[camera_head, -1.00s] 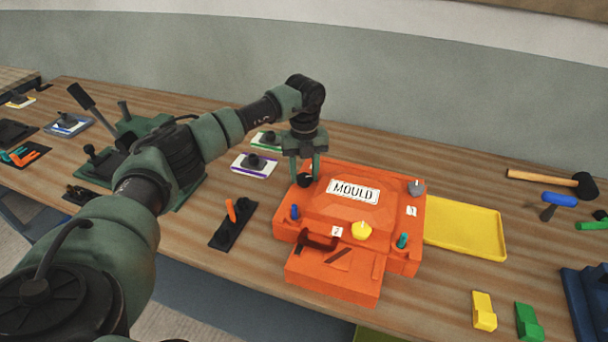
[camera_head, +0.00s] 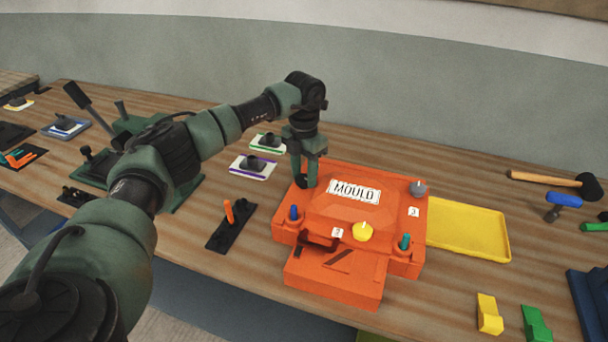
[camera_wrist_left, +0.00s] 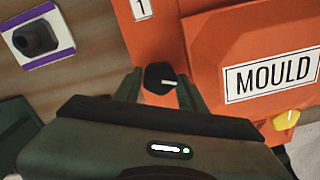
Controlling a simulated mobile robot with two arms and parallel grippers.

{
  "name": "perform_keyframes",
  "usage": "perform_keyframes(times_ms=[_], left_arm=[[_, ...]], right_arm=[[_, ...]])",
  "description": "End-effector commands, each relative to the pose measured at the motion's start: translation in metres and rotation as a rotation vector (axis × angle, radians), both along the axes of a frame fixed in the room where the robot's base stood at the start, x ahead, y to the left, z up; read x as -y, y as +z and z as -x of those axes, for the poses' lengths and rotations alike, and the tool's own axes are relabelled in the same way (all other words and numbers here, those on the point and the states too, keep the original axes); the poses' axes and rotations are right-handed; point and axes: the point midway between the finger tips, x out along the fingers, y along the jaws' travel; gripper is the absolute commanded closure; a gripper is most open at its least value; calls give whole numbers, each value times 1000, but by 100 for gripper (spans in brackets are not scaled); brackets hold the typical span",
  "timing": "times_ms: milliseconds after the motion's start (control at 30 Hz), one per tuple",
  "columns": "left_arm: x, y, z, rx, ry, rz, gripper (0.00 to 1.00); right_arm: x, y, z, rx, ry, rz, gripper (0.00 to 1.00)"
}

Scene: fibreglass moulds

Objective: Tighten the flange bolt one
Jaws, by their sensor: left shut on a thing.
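The orange mould (camera_head: 330,215) with a white "MOULD" plate stands on the bench. A black bolt knob with a white mark (camera_wrist_left: 160,78) sits at its back left corner in the left wrist view, near a label reading 1 (camera_wrist_left: 140,8). My left gripper (camera_head: 305,184) points down over that corner and is shut on the black knob. In the left wrist view its fingers (camera_wrist_left: 160,88) lie on either side of the knob. Other mould bolts are a blue one (camera_head: 293,213), a teal one (camera_head: 405,242) and a grey one (camera_head: 418,188). My right gripper is not in view.
A yellow knob (camera_head: 362,232) stands on the mould's front part. A yellow tray (camera_head: 470,228) lies to the right, with a mallet (camera_head: 545,181) beyond. A black holder with an orange piece (camera_head: 230,228) and a purple-edged card (camera_head: 252,168) lie left of the mould.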

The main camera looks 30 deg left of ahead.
Motion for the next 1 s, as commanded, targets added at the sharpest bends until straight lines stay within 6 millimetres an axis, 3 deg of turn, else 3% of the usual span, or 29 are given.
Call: perform_keyframes(times_ms=[1000], left_arm=[[-1,1,-1,4,-964,-1,100]], right_arm=[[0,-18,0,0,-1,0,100]])
